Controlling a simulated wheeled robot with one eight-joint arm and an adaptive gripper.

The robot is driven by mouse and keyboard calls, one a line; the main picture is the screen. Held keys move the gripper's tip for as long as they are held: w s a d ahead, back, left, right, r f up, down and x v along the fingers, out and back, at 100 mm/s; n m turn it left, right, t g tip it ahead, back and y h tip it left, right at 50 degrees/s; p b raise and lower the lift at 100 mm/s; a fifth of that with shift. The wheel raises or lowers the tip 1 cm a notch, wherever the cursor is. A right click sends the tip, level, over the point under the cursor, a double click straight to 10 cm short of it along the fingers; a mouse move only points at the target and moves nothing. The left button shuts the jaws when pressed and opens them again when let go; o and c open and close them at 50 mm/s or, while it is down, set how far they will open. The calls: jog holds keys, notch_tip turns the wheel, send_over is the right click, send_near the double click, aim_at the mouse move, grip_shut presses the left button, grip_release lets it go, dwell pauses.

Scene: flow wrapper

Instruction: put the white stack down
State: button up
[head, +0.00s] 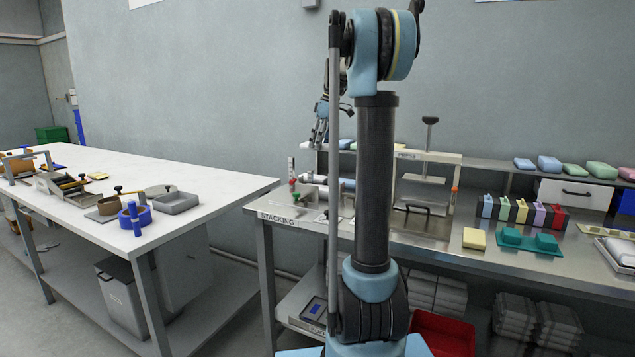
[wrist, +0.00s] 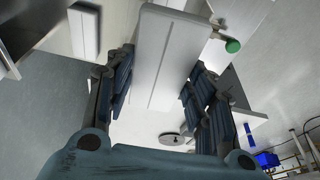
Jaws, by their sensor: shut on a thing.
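The white stack (wrist: 166,55) is a long, pale, smooth block in the wrist view, running from the top edge down between the fingers. My gripper (wrist: 158,80) is shut on it, with a dark blue ribbed finger on each side. In the head view my gripper (head: 318,138) hangs with its fingers downward, above the left end of the steel bench marked STACKING (head: 280,217). My own arm stands in front and hides part of that bench.
A green knob (wrist: 232,46) shows right beside the stack in the wrist view. A press frame (head: 425,180) stands right of my arm. Coloured blocks (head: 520,212) and a green tray (head: 527,241) lie farther right. A white table (head: 90,215) stands at left, with tools on it.

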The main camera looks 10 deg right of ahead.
jog(key=shift+f, duration=4.7)
jog(key=shift+f, duration=0.4)
jog(key=o, duration=0.7)
jog(key=shift+o, duration=0.2)
jog(key=shift+r, duration=0.1)
